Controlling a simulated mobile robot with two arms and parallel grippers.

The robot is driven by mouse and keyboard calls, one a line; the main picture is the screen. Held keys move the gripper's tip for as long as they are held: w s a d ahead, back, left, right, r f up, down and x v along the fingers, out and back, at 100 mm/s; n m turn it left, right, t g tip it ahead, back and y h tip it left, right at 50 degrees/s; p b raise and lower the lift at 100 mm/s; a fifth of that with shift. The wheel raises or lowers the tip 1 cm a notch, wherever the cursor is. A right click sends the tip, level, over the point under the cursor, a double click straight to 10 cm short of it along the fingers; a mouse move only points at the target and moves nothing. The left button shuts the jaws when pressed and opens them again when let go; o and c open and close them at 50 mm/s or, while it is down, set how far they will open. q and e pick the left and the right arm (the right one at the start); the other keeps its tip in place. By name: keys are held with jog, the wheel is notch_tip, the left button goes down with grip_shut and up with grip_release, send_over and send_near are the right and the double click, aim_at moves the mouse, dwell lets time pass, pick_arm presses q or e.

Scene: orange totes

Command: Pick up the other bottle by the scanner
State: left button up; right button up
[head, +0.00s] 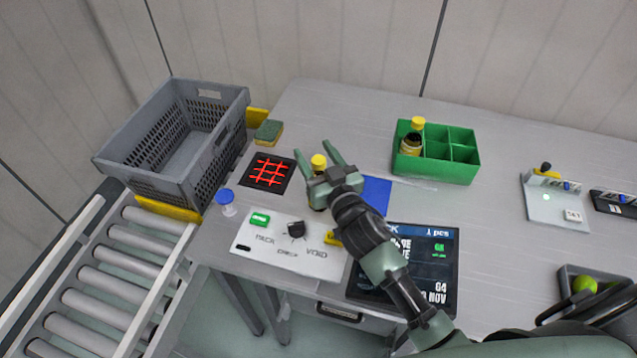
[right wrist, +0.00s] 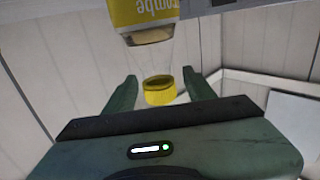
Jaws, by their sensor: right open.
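A bottle with a yellow cap (head: 318,161) stands on the table just right of the scanner (head: 267,173), a black pad with a red grid. Its lower body is mostly hidden behind my right gripper (head: 318,154). That gripper is open, with its fingers on either side of the bottle's top. In the right wrist view, a yellow cap (right wrist: 159,91) shows between the open fingers, with gaps at both sides. Another yellow-capped bottle (head: 411,142) stands in the green divided bin (head: 452,177). My left gripper is not in view.
A grey crate (head: 158,178) stands on the left by the roller conveyor (head: 110,277). The table behind the bottle is clear.

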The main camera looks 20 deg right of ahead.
jog(key=shift+w+a, duration=0.1)
jog(key=shift+w, duration=0.45)
grip_shut()
dwell(1.0)
